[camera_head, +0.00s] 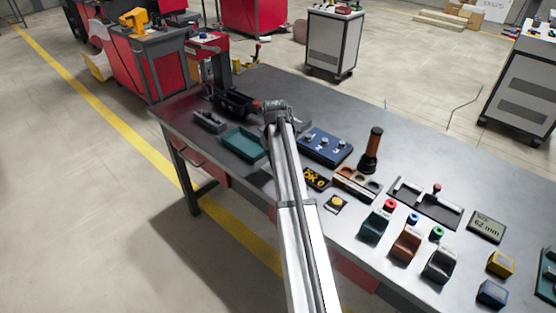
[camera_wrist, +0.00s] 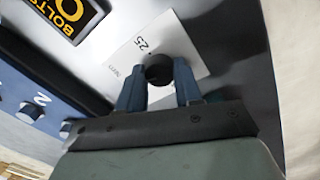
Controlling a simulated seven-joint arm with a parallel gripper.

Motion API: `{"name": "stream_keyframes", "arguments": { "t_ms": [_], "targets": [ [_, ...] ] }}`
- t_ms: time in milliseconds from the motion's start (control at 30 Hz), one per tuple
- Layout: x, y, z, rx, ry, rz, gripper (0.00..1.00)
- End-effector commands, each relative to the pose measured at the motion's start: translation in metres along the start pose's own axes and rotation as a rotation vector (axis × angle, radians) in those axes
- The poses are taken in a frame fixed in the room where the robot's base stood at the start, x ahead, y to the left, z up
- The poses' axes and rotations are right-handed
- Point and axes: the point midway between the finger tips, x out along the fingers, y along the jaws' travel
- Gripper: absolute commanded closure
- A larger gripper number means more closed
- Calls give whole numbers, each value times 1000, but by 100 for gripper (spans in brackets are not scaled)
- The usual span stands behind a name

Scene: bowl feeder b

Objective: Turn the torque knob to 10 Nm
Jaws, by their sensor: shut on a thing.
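In the wrist view the torque knob (camera_wrist: 159,68) is a small round black knob on a white dial plate (camera_wrist: 183,42). The plate has "Nm" and "25" printed on it, with 25 close to the knob's rim; I see no 10. My gripper (camera_wrist: 160,82) is shut on the knob, one blue-grey finger on each side. The pointer setting cannot be made out, and the near side of the plate is hidden by the gripper. In the head view my arm reaches over the table, and the fingers and knob are not discernible.
In the wrist view a black "BOLTS" display (camera_wrist: 67,14) and a blue panel with knobs (camera_wrist: 40,85) lie left of the dial. In the head view a green tray (camera_head: 243,143), the blue panel (camera_head: 325,147) and a dark upright tool (camera_head: 371,150) stand on the metal table (camera_head: 420,165).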

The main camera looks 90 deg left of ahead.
Motion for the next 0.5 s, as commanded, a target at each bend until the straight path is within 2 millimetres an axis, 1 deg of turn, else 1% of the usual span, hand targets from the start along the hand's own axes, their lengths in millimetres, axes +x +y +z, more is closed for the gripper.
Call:
{"name": "stream_keyframes", "arguments": {
  "t_ms": [200,500],
  "targets": [
    [0,0,0,-114,6,0,96],
    [0,0,0,-182,8,0,96]
  ]
}}
